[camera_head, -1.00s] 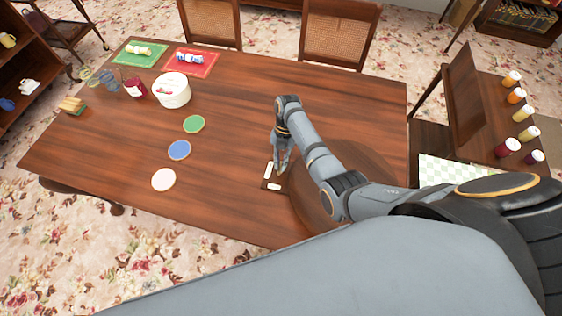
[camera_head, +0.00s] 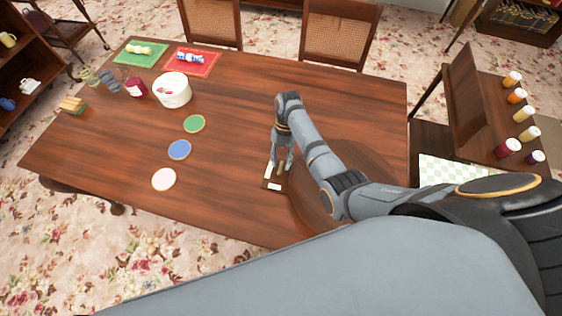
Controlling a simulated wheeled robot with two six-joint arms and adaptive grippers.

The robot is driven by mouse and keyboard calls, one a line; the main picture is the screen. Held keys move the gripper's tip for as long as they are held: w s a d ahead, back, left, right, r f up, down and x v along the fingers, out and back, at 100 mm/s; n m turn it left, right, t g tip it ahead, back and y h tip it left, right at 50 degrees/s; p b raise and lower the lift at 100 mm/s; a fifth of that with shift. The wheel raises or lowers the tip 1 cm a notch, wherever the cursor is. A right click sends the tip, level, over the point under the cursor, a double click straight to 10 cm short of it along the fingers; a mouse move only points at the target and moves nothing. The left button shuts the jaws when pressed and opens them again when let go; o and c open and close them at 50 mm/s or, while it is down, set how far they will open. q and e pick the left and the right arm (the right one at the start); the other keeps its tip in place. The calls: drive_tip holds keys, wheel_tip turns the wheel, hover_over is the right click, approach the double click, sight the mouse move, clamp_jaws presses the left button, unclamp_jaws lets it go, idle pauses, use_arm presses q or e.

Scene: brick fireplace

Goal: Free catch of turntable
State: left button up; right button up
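The turntable is a round brown wooden disc (camera_head: 372,158) on the right part of the table. My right arm crosses it and hides much of it. A small dark brown plate with white pieces (camera_head: 274,186) lies at its left edge. A small tan piece shows there between my fingers. Which part is the catch I cannot tell. My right gripper (camera_head: 281,167) points down over this plate, its fingers apart around the tan piece. Whether they touch it is too small to tell. My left gripper is not in view.
On the wooden table (camera_head: 235,115) are green (camera_head: 194,124), blue (camera_head: 180,150) and white (camera_head: 164,179) discs, a white round tub (camera_head: 172,92), and green (camera_head: 140,53) and red (camera_head: 192,62) mats. Several jars stand on the right-hand side table (camera_head: 484,112). The table's middle is clear.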

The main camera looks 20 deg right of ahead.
drive_tip(key=v, duration=0.6)
drive_tip(key=shift+r, duration=0.3)
